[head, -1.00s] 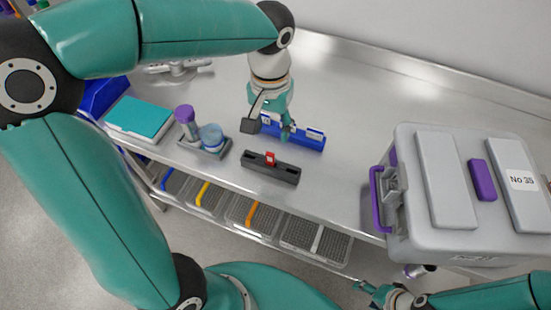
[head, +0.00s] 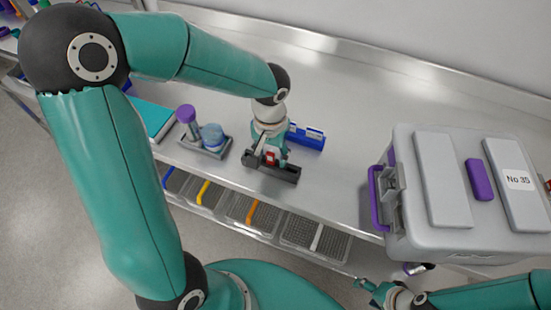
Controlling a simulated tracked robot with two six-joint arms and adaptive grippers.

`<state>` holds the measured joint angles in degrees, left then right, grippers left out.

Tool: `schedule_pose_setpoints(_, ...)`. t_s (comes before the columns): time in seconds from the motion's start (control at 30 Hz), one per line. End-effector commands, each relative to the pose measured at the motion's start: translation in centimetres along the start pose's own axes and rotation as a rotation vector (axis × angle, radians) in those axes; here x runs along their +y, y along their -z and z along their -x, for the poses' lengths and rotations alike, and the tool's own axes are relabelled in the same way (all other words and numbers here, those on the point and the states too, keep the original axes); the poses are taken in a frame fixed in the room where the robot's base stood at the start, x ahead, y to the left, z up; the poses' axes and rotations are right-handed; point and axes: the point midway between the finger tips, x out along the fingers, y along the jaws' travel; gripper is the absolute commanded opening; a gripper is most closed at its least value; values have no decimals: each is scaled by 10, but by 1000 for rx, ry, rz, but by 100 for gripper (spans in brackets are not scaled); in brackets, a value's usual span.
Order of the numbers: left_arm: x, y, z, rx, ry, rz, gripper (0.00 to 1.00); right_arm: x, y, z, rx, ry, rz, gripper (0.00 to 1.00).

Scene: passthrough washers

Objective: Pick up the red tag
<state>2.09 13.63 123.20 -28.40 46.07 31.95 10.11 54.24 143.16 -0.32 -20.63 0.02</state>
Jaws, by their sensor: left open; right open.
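The small red tag (head: 270,157) stands upright in a dark grey slotted block (head: 286,174) near the front edge of the steel table. My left gripper (head: 268,162) is open and close over the block, with its fingers around or beside the tag; I cannot tell whether they touch it. Part of the tag and block is hidden by the fingers. My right gripper (head: 367,292) is open and empty at the bottom of the view, low in front of the table and far from the tag.
A blue rack (head: 306,138) stands just behind the block. A grey tray (head: 217,151) with purple-capped and blue containers is to the left, beside a teal book (head: 154,117). A large grey case (head: 420,215) with a purple handle stands at right. The table's back is clear.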

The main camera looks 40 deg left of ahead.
Motion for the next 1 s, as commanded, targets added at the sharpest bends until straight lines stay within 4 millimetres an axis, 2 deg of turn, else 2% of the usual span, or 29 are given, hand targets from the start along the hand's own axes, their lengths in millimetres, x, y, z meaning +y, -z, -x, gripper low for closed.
schedule_pose_setpoints(0.07,0,0,0,0,0,0,52,0,0,0,0,0,0,62)
schedule_pose_setpoints(0.1,0,0,0,0,0,0,49,0,0,0,0,0,0,62)
schedule_pose_setpoints(0.3,0,0,0,0,0,0,15,0,0,0,0,0,0,62)
schedule_pose_setpoints(0.37,0,0,0,0,0,0,8,0,0,0,0,0,0,62)
schedule_pose_setpoints(0.77,1,0,3,1,0,0,8,0,0,0,0,0,0,62)
schedule_pose_setpoints(1.0,1,1,21,4,0,0,8,0,0,-1,0,0,0,62)
